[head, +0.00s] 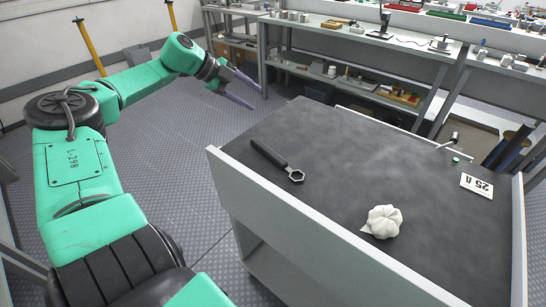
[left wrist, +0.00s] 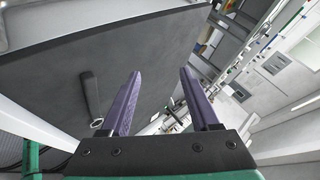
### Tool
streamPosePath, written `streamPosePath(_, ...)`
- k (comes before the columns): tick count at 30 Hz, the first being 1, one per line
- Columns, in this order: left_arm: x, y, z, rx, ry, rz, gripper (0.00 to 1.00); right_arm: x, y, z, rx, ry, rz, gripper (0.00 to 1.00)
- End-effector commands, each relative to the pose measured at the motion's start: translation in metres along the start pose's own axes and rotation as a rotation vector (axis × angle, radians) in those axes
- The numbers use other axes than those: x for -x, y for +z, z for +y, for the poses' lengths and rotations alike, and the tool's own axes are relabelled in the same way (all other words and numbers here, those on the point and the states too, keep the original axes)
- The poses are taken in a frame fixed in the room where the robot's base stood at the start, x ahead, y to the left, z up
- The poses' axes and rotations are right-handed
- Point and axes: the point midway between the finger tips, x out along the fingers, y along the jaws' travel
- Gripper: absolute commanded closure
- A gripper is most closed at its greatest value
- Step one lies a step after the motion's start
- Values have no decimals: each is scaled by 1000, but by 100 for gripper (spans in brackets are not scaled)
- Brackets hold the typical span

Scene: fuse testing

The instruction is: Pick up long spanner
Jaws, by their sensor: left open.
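The long spanner (head: 270,156) lies flat on the dark top of the cart (head: 330,130), near its left edge. It has a black handle and a metal ring end toward the cart's near side. It also shows in the left wrist view (left wrist: 90,94), left of the fingers. My left gripper (head: 243,88) is open and empty, with purple fingers. It is in the air beyond the cart's left edge, apart from the spanner. The left wrist view shows the two fingers (left wrist: 160,100) spread with nothing between them. My right gripper is in neither view.
A crumpled white cloth (head: 382,222) lies on the cart near its front rim (head: 310,225). A "25 A" card (head: 477,185), a small green-topped item (head: 456,160) and a metal tool (head: 448,141) are at the right. Workbenches (head: 340,37) stand behind. The cart's middle is clear.

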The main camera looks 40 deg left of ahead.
Motion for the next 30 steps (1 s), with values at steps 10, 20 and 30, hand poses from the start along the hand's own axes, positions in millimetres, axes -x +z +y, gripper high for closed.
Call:
streamPosePath(10,25,-165,55,-263,727,-405,38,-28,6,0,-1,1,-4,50)
streamPosePath(20,-18,-137,98,-262,747,-420,38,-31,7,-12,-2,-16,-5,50)
streamPosePath(30,-57,-114,127,-260,747,-419,38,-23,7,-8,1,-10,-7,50)
